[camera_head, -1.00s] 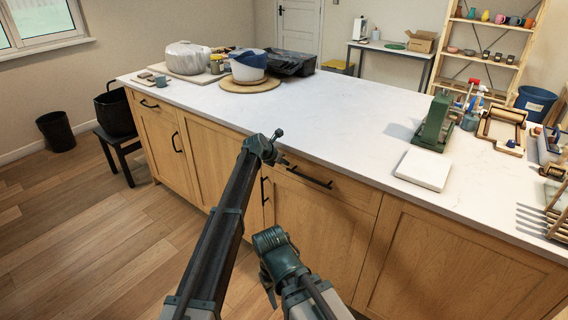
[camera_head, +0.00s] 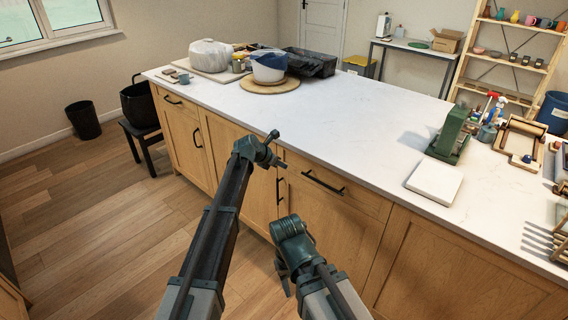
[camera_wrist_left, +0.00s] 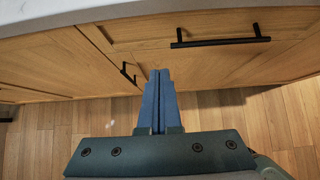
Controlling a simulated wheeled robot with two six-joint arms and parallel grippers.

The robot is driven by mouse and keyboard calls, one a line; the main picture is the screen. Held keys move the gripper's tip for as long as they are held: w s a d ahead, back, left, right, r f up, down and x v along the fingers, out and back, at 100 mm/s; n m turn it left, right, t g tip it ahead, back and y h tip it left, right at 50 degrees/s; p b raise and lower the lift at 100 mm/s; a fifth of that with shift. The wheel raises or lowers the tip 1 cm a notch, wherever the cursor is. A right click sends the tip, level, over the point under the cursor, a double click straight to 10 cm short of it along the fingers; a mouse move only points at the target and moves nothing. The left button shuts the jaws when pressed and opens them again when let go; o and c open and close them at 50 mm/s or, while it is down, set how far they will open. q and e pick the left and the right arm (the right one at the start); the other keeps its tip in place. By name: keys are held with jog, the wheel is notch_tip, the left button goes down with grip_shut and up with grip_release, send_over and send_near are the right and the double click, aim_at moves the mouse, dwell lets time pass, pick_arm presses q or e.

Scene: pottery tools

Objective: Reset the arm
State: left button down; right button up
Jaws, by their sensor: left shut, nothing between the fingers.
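My left arm rises from the bottom of the head view, and its gripper (camera_head: 281,163) is at its far end, in front of the cabinet fronts just off the counter's near edge. In the left wrist view the two blue fingers (camera_wrist_left: 158,101) lie together, shut and empty, pointing toward the wooden cabinet (camera_wrist_left: 100,65). My right arm (camera_head: 292,240) is bent low in front of the cabinet. Its fingers are too small and hidden to read.
Black cabinet handles (camera_head: 322,182) stick out near my arms.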

pick_arm(q)
jog(key=shift+s, duration=0.1)
jog(key=s+a+f+m+g+y, duration=0.2)
jog(key=s+a+m, duration=0.6)
jog(key=s, duration=0.5)
jog(key=s+a+f+m+g+y, duration=0.2)
jog(key=s+a+m, duration=0.4)
jog(key=s+m, duration=0.55)
jog(key=s+a+f+m+g+y, duration=0.15)
jog(key=s+a+m, duration=0.55)
jog(key=s, duration=0.7)
jog(key=s+d+r+m+g+y+p, duration=0.1)
jog(key=s+d+r+m+y+p, duration=0.1)
jog(key=s+d, duration=0.4)
jog(key=d+r+m+p, duration=0.1)
jog(key=d+m+p, duration=0.1)
jog(key=d, duration=0.2)
jog(key=shift+s+d, duration=0.15)
jog(key=shift+d, duration=0.05)
